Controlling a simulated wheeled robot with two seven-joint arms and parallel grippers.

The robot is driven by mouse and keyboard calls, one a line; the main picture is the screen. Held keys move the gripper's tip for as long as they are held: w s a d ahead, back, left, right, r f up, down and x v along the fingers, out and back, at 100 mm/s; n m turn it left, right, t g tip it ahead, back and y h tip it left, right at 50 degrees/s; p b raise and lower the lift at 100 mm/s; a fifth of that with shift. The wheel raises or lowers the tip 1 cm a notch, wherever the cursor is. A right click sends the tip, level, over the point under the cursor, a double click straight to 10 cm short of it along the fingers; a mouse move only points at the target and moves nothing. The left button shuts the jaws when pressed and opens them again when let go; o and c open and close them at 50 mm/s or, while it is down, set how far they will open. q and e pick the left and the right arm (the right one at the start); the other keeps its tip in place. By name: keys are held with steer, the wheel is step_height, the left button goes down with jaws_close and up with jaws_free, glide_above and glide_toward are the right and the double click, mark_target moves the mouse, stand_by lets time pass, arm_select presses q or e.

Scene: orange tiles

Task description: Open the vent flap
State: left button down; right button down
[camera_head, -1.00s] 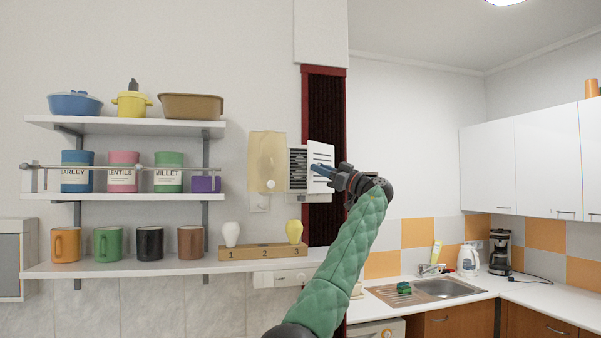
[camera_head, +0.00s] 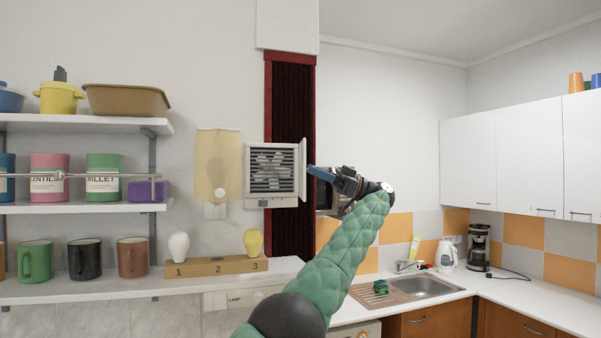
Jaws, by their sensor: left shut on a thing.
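The vent (camera_head: 272,174) is a white square frame on the wall with dark slats and pale shapes showing inside it. Its white vent flap (camera_head: 302,168) is hinged on the right side and stands out from the wall, seen nearly edge-on, so the vent's front is uncovered. My left gripper (camera_head: 314,171) is at the flap's right side, with its blue-grey fingers shut on the flap. The exact grip point is hidden behind the flap's edge. My right gripper is not in view.
A beige wall panel (camera_head: 217,165) hangs left of the vent. A sink (camera_head: 415,286) and counter lie at the right.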

arm_select(q)
steer(key=shift+d+r, duration=0.1)
steer(key=shift+d, duration=0.05)
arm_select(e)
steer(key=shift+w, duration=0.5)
arm_select(q)
steer(key=c, duration=1.3)
jaws_free()
steer(key=shift+w, duration=0.1)
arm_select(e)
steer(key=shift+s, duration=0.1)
arm_select(q)
steer(key=shift+f, duration=0.2)
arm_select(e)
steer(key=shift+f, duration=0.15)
